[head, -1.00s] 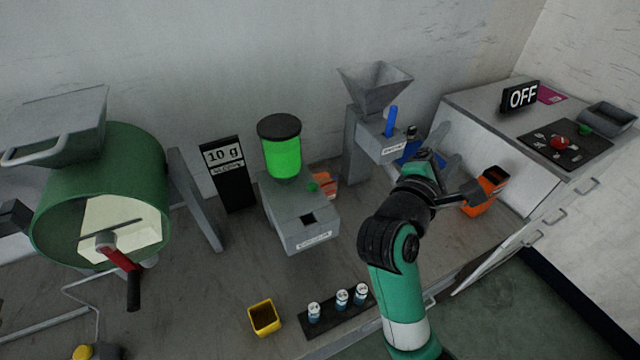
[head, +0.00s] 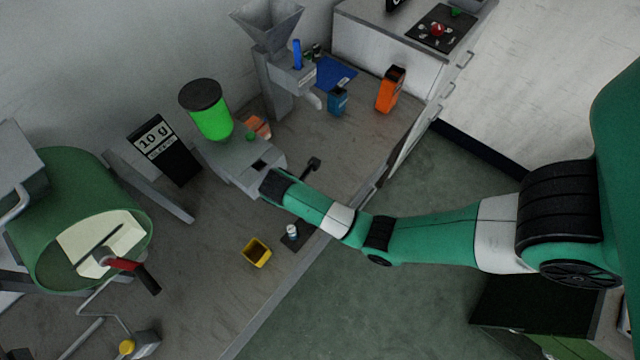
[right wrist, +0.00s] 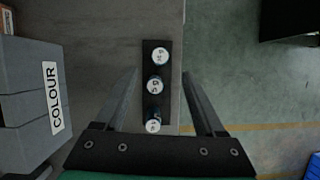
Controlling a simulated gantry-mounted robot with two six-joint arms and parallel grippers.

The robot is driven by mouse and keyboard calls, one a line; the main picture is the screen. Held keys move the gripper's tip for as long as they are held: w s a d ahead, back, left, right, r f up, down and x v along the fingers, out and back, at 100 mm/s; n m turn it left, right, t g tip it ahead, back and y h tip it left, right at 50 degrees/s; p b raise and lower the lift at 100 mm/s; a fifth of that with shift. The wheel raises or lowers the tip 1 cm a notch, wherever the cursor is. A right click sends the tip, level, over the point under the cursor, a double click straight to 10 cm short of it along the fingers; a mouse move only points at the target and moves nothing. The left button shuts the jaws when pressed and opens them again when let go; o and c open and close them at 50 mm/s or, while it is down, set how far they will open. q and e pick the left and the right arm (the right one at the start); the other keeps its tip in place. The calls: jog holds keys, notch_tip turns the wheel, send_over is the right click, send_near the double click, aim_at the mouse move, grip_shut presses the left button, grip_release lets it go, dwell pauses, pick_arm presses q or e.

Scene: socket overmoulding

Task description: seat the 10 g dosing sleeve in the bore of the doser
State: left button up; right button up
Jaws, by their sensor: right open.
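The doser (head: 232,162) is a grey box under a green hopper, with a dark square bore (head: 262,165) in its top. In the right wrist view its side (right wrist: 25,85) carries a COLOUR label. Three white-topped, blue-sided dosing sleeves stand in a dark rack (right wrist: 151,43): far (right wrist: 160,55), middle (right wrist: 154,84) and near (right wrist: 153,123). Their printed weights are too small to read surely. My right gripper (right wrist: 160,76) is open and empty, its fingers either side of the row, seen from above. In the head view my arm hides part of the rack; one sleeve (head: 291,231) shows. My left gripper is out of view.
A black sign (head: 160,150) reads 10 g. A yellow bin (head: 257,254) stands left of the rack. A green drum (head: 70,200) with a crank is at left. Orange (head: 391,90) and blue (head: 337,101) containers stand farther back. The bench's front edge runs close by the rack.

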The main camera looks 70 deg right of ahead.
jog(key=b+x, duration=0.2)
jog(key=x, duration=0.8)
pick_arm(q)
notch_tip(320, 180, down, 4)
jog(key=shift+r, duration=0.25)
pick_arm(e)
jog(key=shift+r, duration=0.1)
grip_shut()
